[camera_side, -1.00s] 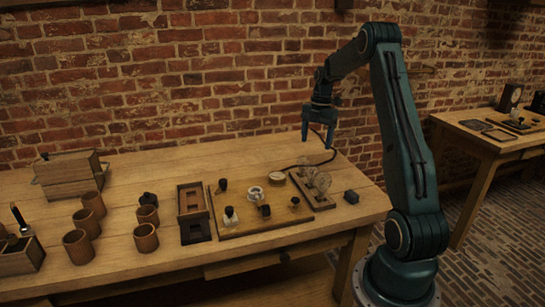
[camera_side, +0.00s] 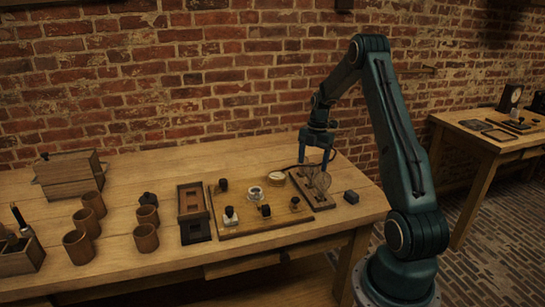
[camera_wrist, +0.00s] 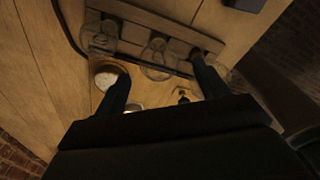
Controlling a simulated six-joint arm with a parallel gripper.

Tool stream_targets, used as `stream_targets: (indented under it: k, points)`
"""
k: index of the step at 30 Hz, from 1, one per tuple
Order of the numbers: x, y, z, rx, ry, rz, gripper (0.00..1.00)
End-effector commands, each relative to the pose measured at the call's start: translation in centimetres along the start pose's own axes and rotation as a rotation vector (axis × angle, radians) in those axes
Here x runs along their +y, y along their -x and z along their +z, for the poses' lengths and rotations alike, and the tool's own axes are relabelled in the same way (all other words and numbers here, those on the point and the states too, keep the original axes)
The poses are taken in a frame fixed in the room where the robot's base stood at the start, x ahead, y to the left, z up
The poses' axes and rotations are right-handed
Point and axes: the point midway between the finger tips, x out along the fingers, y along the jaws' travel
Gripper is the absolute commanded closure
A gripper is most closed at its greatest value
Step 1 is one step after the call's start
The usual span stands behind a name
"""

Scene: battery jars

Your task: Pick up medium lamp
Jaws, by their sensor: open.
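Clear glass lamps stand in a row on a dark wooden rack (camera_side: 318,196) at the right part of the workbench. My gripper (camera_side: 316,158) is over the far end of this rack, pointing down, with its fingers apart and nothing seen between them. In the side view the gripper partly covers the lamps, and one lamp (camera_side: 322,182) shows clearly near the rack's front. In the wrist view the rack (camera_wrist: 175,27) runs across the top with three glass lamps. The middle lamp (camera_wrist: 155,60) lies between my fingers in the picture. I cannot tell whether anything is touching.
A wooden board (camera_side: 262,220) with knobs and a round dial sits left of the rack. A small dark block (camera_side: 351,197) is right of it. A dark cable curves around the rack. Several brown cups and a wooden box (camera_side: 70,176) stand farther left.

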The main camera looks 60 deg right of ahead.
Motion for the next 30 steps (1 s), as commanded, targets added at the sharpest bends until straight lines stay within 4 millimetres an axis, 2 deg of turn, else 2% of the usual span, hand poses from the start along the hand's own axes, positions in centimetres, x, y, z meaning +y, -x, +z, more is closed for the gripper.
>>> stream_targets:
  k: [4,9,25,26,30]
  points:
    - [0.0,-1.9,0.0,0.002,0.0,-0.003,0.27]
    - [0.0,-3.1,0.0,0.0,0.001,-0.001,0.27]
    - [0.1,-3.3,0.1,0.0,0.001,0.0,0.27]
    - [0.1,-3.3,0.1,0.0,0.001,0.0,0.31]
    - [0.0,-3.3,0.1,0.0,0.001,0.0,0.59]
